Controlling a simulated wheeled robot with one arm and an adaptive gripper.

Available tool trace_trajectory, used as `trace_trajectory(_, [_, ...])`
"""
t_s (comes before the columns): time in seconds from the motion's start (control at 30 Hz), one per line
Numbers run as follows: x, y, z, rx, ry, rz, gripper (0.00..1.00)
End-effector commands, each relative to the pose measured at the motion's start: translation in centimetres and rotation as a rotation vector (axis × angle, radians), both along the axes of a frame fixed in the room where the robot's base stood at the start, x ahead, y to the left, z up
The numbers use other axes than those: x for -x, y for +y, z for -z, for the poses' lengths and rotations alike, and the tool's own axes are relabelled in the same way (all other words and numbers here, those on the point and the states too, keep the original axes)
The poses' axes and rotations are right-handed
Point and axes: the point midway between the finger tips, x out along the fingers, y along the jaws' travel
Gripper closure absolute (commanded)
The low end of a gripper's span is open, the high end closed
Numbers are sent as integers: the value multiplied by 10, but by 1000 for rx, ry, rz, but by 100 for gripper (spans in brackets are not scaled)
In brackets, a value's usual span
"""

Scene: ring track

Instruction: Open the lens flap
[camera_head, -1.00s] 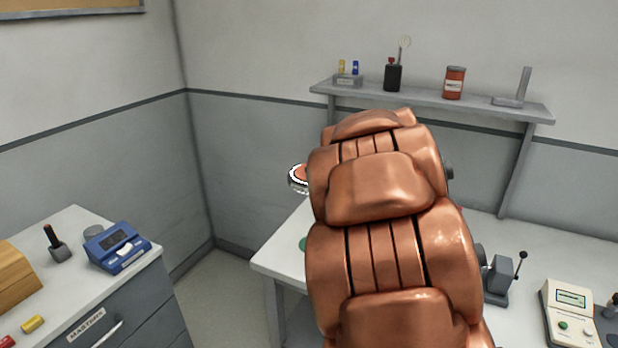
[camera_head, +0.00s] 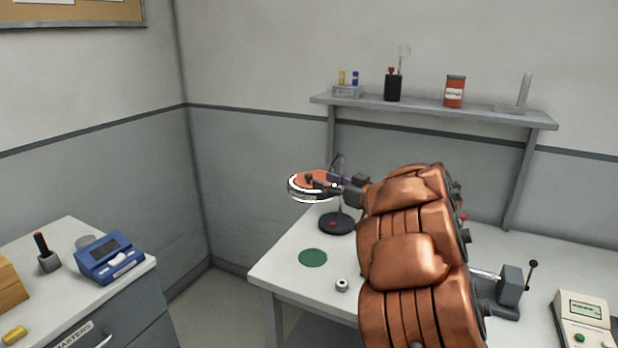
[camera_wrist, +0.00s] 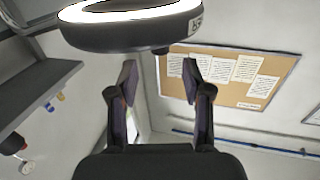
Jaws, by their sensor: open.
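The round magnifier lamp (camera_head: 294,193) is at the upper end of a desk stand with a dark round base (camera_head: 337,224). My gripper (camera_wrist: 159,80) is open and empty just short of the rim. In the head view my gripper is at the lamp's right side; whether it touches cannot be told.
The white table (camera_head: 280,272) holds a green disc (camera_head: 313,258), a small round part (camera_head: 342,286), a grey lever block (camera_head: 512,288) and a beige meter (camera_head: 583,318). A wall shelf (camera_head: 435,103) runs behind. A blue device (camera_head: 110,258) stands on the left cabinet.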

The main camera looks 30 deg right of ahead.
Motion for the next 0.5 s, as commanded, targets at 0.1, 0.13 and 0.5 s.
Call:
trace_trajectory(0.1, [-17, 6, -1, 0, 1, -2, 51])
trace_trajectory(0.13, [-22, 8, -1, 0, 1, -3, 51])
trace_trajectory(0.5, [-60, 18, -1, 1, 1, 0, 51])
